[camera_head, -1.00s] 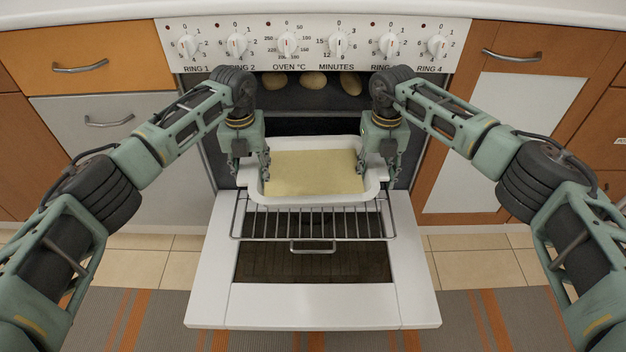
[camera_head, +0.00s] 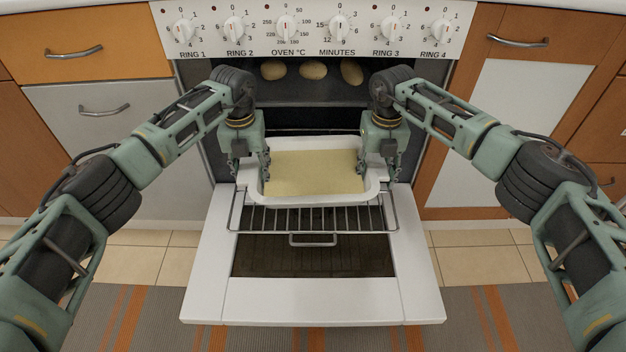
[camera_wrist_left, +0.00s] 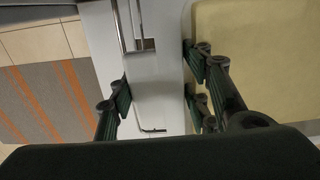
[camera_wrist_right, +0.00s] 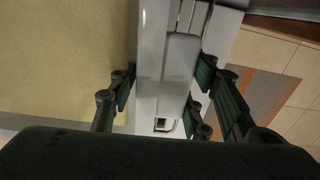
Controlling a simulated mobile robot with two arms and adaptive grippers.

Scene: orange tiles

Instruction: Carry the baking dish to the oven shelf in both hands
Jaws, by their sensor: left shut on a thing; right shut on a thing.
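The white baking dish (camera_head: 316,198) with a flat pale yellow filling is at the mouth of the open oven, over the wire oven shelf (camera_head: 318,219). I cannot tell whether its base touches the shelf. My left gripper (camera_head: 256,172) is shut on the dish's left side, and my right gripper (camera_head: 372,172) is shut on its right side. The dish looks level. In the left wrist view the dish wall (camera_wrist_left: 172,60) lies between the fingers; in the right wrist view the dish wall (camera_wrist_right: 150,85) does too. The back of the shelf is hidden under the dish.
The oven door (camera_head: 312,301) is folded down flat below the shelf. Several potatoes (camera_head: 313,70) lie on a dark upper tray in the oven. The knob panel (camera_head: 312,30) is above. Cabinets with drawers (camera_head: 104,110) flank the oven on both sides.

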